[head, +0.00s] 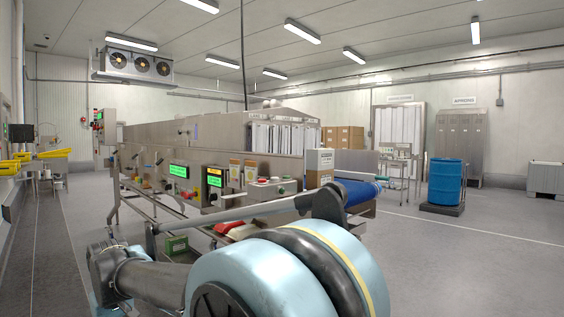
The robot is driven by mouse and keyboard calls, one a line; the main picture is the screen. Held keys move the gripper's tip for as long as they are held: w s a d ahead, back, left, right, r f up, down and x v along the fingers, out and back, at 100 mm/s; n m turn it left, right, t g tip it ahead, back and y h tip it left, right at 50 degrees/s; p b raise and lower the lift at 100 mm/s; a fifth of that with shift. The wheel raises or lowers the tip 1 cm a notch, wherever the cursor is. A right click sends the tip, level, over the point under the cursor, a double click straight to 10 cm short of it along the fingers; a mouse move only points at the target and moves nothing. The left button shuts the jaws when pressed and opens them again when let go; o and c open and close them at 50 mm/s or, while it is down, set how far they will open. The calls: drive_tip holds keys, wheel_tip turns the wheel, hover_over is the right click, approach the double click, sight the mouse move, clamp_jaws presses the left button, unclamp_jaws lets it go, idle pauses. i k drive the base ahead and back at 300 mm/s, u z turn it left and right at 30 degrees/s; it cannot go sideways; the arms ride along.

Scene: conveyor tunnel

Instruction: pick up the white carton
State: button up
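A white carton (320,159) with small printed marks stands upright near the right end of the steel conveyor tunnel (210,140), just left of the blue belt (357,192). Its front and top show. Its lower part looks tan, and I cannot tell exactly what it rests on. Parts of my arm fill the lower foreground, well in front of the carton and apart from it. I cannot make out any gripper fingers, and nothing is seen touching the carton.
Control panels with green screens (179,171) line the tunnel's near side. Brown cartons (343,137) are stacked behind it. A blue drum (446,181) stands on a dark pallet at right, and a small wheeled table (399,158) is nearer the belt.

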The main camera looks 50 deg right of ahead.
sight(321, 159)
drive_tip(key=u, duration=0.85)
drive_tip(key=k, duration=0.9)
drive_tip(key=z, duration=1.7)
